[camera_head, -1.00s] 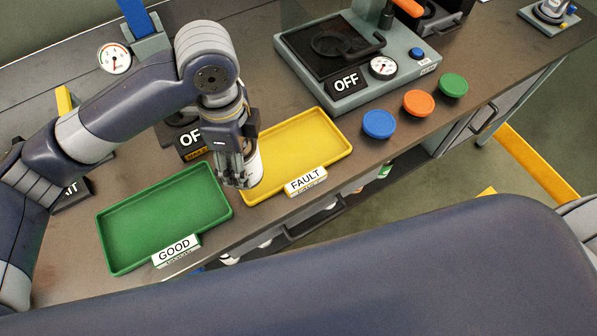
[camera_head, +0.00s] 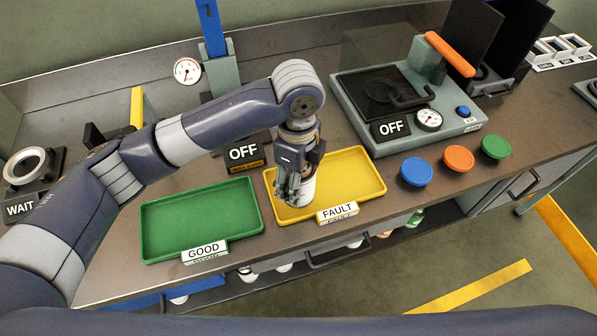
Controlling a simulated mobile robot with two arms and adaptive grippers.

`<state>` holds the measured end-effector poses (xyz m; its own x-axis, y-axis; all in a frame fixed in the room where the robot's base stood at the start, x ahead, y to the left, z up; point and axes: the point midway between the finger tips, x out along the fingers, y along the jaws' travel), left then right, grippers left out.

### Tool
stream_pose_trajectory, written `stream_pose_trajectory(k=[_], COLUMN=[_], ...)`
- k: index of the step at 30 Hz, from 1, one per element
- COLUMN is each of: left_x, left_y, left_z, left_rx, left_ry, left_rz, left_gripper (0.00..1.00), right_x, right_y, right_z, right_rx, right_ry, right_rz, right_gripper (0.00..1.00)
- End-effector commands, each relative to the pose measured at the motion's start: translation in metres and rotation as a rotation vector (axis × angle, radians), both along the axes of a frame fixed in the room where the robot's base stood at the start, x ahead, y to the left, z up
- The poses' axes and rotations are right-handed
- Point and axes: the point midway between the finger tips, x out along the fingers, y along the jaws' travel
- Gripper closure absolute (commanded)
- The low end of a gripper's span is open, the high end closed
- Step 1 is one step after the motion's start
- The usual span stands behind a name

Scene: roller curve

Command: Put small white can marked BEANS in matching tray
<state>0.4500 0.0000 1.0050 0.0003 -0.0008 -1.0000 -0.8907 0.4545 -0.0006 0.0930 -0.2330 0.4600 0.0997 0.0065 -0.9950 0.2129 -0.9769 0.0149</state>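A white can (camera_head: 308,188) is at my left gripper (camera_head: 290,192), over the left part of the yellow tray (camera_head: 357,180) marked FAULT. The fingers seem to close around the can and cover much of it, so I cannot read its label. I cannot tell whether the can touches the tray floor. The green tray (camera_head: 195,222) marked GOOD stands to the left and is empty. My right gripper is not in view.
Behind the trays stand an OFF sign (camera_head: 244,153) and a grey machine (camera_head: 362,137) with a gauge. Blue (camera_head: 415,171), orange (camera_head: 458,159) and green (camera_head: 496,147) buttons are to the right. Cans partly show on a shelf below the bench edge.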

Motion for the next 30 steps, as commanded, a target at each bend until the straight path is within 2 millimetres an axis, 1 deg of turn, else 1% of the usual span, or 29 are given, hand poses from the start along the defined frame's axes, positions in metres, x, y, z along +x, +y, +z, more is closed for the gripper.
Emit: stream_pose_trajectory(k=[1,3,7,11,15,18,28,29,30], left_x=[0.010,0.020,0.030,0.031,0.030,0.030,0.031,0.030,0.030], left_y=[0.000,0.000,0.000,0.001,0.001,0.001,0.001,0.001,0.001], left_z=[0.002,0.001,-0.002,-0.007,-0.025,-0.036,-0.040,-0.041,-0.041], left_rx=[0.001,0.000,0.000,0.001,0.002,0.000,0.000,0.001,0.001], left_ry=[0.000,0.000,-0.001,0.000,0.001,0.000,-0.001,0.000,0.000], left_rz=[0.003,0.002,0.000,-0.001,0.000,-0.001,-0.001,-0.001,-0.001], left_gripper=[0.83,0.83,0.83,0.83,0.83,0.83,0.83,0.36,0.27], right_x=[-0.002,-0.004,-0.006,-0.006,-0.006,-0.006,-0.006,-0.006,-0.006], right_y=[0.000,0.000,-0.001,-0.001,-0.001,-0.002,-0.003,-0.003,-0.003], right_z=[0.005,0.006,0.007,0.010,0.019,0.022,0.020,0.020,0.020], right_rx=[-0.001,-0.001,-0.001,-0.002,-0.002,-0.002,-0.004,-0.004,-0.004], right_ry=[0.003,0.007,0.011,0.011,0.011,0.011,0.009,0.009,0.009], right_rz=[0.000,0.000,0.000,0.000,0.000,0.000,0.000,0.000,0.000], right_gripper=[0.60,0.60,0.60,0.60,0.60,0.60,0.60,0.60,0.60])
